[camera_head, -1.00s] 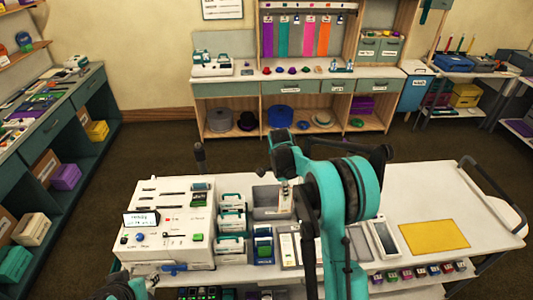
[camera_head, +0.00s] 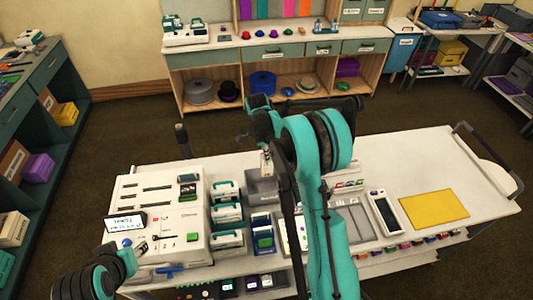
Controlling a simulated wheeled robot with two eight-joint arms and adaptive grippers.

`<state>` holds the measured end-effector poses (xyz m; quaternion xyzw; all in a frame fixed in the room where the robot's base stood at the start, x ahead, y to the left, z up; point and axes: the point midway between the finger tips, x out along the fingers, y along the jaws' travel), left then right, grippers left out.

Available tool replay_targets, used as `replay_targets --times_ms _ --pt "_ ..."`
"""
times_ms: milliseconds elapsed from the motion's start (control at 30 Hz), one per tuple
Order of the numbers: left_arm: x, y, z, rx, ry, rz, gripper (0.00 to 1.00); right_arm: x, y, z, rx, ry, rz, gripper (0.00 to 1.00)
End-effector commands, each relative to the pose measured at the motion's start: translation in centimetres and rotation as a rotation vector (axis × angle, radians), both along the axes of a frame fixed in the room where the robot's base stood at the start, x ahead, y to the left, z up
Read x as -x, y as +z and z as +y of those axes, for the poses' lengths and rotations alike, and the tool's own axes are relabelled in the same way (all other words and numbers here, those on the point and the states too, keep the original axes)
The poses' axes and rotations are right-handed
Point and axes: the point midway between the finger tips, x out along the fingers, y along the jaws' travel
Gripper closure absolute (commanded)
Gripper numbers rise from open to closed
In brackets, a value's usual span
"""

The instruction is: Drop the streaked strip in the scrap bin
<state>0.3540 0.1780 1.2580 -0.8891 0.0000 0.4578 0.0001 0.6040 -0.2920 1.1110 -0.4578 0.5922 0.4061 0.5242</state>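My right gripper (camera_head: 265,150) hangs over the cart and points down. It appears shut on a small pale strip (camera_head: 266,166) with reddish marks; the streaks are too small to make out clearly. Just below is a grey open-topped bin (camera_head: 262,190) on the cart, perhaps the scrap bin; its label cannot be read. The strip is over or just in front of its back part, and I cannot tell its height. My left arm shows at the lower left by the white machine; its gripper fingers are not clear.
The white machine (camera_head: 165,200) with a small display fills the cart's left. Teal-and-white devices (camera_head: 226,215) stand beside the bin. A phone-like tray (camera_head: 384,213) and a yellow mat (camera_head: 434,205) lie to the right. The cart's back right is clear.

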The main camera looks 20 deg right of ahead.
Motion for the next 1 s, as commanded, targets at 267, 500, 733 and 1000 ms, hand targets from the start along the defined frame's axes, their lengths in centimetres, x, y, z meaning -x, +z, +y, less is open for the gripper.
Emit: replay_targets --times_ms 267,500,733,1000 --pt "0.0 -2.6 0.0 0.000 0.000 0.000 0.60 0.0 -3.4 0.0 0.000 0.000 0.000 1.00" --pt "0.0 -4.4 0.0 0.000 0.000 0.000 0.60 0.0 -5.5 0.0 0.000 0.000 0.000 1.00" --pt "0.0 -4.7 0.0 0.000 0.000 0.000 0.60 0.0 -6.0 0.0 0.000 0.000 0.000 1.00" --pt "0.0 -4.6 0.0 0.000 0.000 0.000 0.60 0.0 -5.9 0.0 0.000 0.000 0.000 0.74"
